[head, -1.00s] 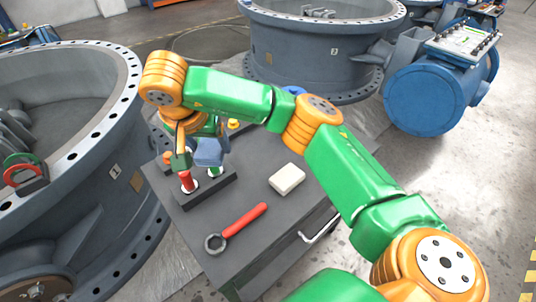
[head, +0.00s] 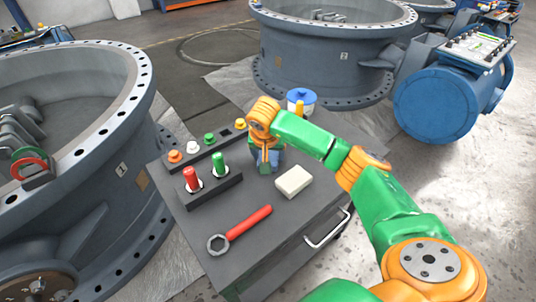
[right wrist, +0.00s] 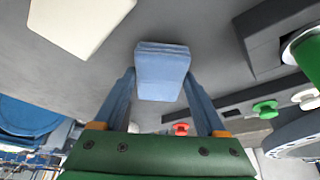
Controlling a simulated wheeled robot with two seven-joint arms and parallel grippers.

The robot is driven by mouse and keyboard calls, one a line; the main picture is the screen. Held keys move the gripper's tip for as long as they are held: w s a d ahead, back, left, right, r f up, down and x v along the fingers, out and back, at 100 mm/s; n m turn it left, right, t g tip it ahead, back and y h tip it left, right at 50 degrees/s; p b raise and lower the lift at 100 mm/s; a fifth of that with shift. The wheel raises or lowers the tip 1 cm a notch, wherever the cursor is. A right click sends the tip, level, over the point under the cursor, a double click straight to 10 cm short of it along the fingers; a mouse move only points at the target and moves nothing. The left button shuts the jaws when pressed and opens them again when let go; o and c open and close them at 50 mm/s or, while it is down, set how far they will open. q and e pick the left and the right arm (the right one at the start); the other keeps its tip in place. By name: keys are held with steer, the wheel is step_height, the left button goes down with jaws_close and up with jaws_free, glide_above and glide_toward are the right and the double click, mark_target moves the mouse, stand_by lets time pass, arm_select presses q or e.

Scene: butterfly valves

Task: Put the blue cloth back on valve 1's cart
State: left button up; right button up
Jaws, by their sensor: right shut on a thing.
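The blue cloth (right wrist: 162,72), a small folded pad, is between the fingertips of my right gripper (right wrist: 160,88), which is shut on it. In the head view my right gripper (head: 265,166) is over the grey top of the cart (head: 262,246) beside valve 1 (head: 122,169). There the cloth is mostly hidden by the gripper. It is low over the cart top, between the two-peg block and the white block; I cannot tell whether it touches. My left gripper is not in view.
On the cart stand a white block (head: 293,181), a red-handled wrench (head: 240,229), a black block with a red peg (head: 192,178) and a green peg (head: 219,163), and a rack of coloured knobs (head: 209,139). A blue-lidded tub (head: 302,96) stands behind. Valve 2 (head: 333,52) is farther back.

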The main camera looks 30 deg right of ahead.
steer(key=shift+f, duration=0.1)
steer(key=o, duration=1.2)
steer(key=shift+o, duration=0.2)
steer(key=shift+r, duration=0.2)
steer(key=p+v, duration=0.1)
steer(key=v, duration=1.1)
